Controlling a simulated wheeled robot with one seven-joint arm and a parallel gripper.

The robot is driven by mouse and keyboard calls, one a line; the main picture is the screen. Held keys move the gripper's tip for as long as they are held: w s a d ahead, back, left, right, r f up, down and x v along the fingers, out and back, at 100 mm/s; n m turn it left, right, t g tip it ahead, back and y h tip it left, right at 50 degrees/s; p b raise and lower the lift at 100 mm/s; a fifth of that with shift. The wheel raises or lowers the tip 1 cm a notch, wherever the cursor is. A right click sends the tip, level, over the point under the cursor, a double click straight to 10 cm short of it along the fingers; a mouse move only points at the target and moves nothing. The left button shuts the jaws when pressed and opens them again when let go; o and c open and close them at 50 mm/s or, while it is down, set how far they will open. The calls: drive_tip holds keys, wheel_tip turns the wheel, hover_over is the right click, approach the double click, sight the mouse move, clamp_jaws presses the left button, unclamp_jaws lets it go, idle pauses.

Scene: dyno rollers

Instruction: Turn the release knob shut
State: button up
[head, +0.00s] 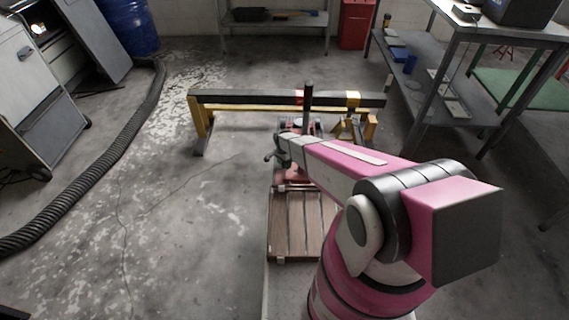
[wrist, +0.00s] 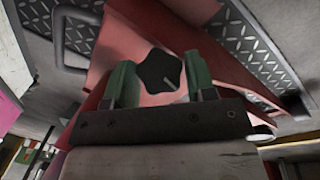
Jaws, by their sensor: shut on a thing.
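The release knob (wrist: 160,71) is black and star-shaped with a pale line on its face. It is in the middle of the wrist view, in front of a red metal body (wrist: 104,62). My gripper (wrist: 159,62) has a green finger on each side of the knob and is shut on it. In the head view my gripper (head: 274,152) is beside the red body (head: 291,178), low on the floor fixture. The knob is hidden there by my arm and gripper.
A black and yellow beam (head: 240,98) stands behind, with a dark upright post (head: 308,97) in front of it. A slatted wooden board (head: 286,222) lies before the red body. A metal bench (head: 460,112) is at right; a black hose (head: 105,150) crosses the floor at left.

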drive_tip(key=shift+s+m, duration=0.2)
drive_tip(key=shift+m, duration=0.2)
drive_tip(key=shift+s+d+r+m+t+y, duration=0.1)
drive_tip(key=shift+m+t+y, duration=0.4)
drive_tip(key=shift+m+t, duration=0.15)
drive_tip(key=m+t, duration=0.1)
drive_tip(key=m, duration=0.1)
drive_tip(key=shift+s+m+t+y, duration=0.1)
drive_tip(key=shift+m+t+y, duration=0.25)
drive_tip(key=shift+y, duration=0.05)
drive_tip(key=shift+m+t, duration=0.8)
drive_tip(key=shift+m, duration=0.4)
drive_tip(key=shift+d, duration=0.1)
drive_tip(key=o, duration=0.9)
drive_tip(key=shift+d, duration=0.1)
